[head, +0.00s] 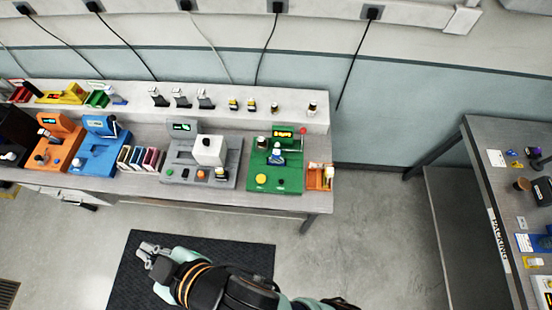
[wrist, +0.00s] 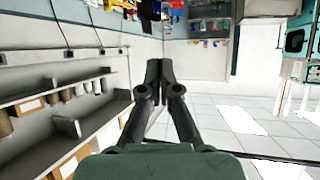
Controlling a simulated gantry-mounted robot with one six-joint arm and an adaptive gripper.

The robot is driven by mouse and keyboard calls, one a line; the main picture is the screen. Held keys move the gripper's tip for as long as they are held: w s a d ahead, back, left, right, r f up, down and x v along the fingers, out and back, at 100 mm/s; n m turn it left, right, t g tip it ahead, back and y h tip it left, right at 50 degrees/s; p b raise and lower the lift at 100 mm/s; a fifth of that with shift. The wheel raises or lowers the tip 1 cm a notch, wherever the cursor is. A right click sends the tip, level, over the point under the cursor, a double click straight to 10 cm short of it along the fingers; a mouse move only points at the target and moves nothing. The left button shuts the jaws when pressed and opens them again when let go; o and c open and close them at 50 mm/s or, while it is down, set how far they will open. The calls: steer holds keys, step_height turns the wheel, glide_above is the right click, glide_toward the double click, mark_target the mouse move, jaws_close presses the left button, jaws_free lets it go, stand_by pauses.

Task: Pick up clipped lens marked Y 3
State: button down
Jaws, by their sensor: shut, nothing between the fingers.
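My gripper (head: 146,249) is over the dark floor mat in the head view, in front of the bench and apart from everything on it. Its two fingers meet at the tips in the wrist view (wrist: 158,64), shut and empty. I cannot make out a lens marked Y 3. Several small clip-like pieces (head: 181,98) in black and white stand on the raised back shelf of the bench. Small dark and yellow pieces (head: 233,104) stand to their right. Their markings are too small to read.
The bench (head: 318,196) carries an orange module (head: 57,146), a blue module (head: 93,155), a grey module (head: 228,172) and a green module (head: 286,186). A small orange tray (head: 313,178) is at its right end. A packing table (head: 480,130) stands at the right. Floor between is clear.

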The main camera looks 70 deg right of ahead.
steer(key=c, duration=1.9)
jaws_free()
steer(key=o, duration=1.1)
steer(key=shift+o, duration=0.2)
